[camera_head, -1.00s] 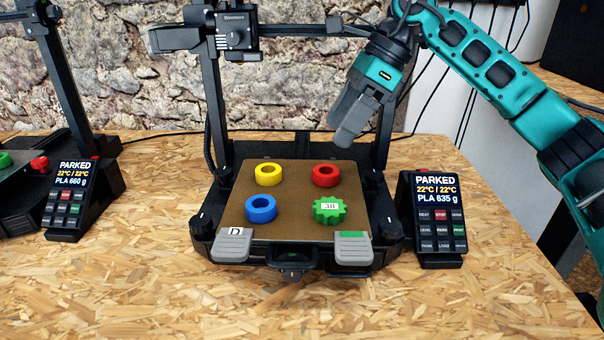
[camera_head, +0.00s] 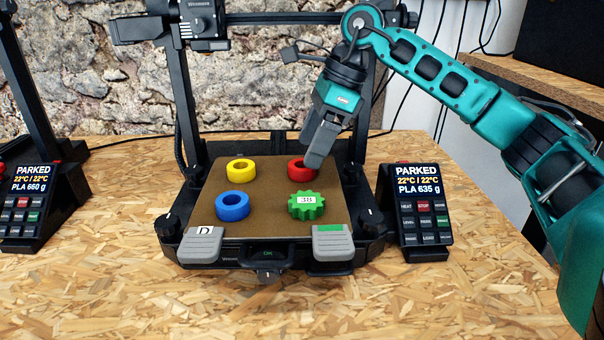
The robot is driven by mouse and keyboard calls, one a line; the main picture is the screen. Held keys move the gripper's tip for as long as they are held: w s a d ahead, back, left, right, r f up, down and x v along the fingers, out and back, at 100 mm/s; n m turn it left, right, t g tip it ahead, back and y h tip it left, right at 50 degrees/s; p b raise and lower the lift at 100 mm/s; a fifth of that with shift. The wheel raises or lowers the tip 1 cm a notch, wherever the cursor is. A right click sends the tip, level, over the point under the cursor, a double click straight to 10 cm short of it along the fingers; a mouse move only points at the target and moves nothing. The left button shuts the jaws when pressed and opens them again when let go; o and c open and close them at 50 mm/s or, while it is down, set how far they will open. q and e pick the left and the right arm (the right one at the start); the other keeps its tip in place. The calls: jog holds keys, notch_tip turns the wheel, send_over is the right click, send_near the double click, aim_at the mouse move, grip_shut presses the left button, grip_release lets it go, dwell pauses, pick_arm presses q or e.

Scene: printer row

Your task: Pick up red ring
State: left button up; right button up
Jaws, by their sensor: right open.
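The red ring (camera_head: 298,172) lies at the back right of the brown print bed (camera_head: 268,213). Its right part is hidden behind my right gripper's fingers. My right gripper (camera_head: 316,160) points down in front of and over the ring's right side in the picture. It is open and holds nothing. I cannot tell whether it touches the ring. My left gripper is not in view.
A yellow ring (camera_head: 241,170), a blue ring (camera_head: 232,206) and a green gear (camera_head: 306,205) share the bed. The printer frame (camera_head: 183,110) rises behind it. Grey clips (camera_head: 332,242) hold the front edge. A control panel (camera_head: 421,210) stands to the right.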

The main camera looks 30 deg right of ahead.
aim_at(302, 170)
jog(key=x, duration=0.3)
jog(key=shift+s+b, duration=0.1)
jog(key=shift+b, duration=0.3)
jog(key=shift+a+f, duration=0.1)
jog(key=shift+f, duration=0.15)
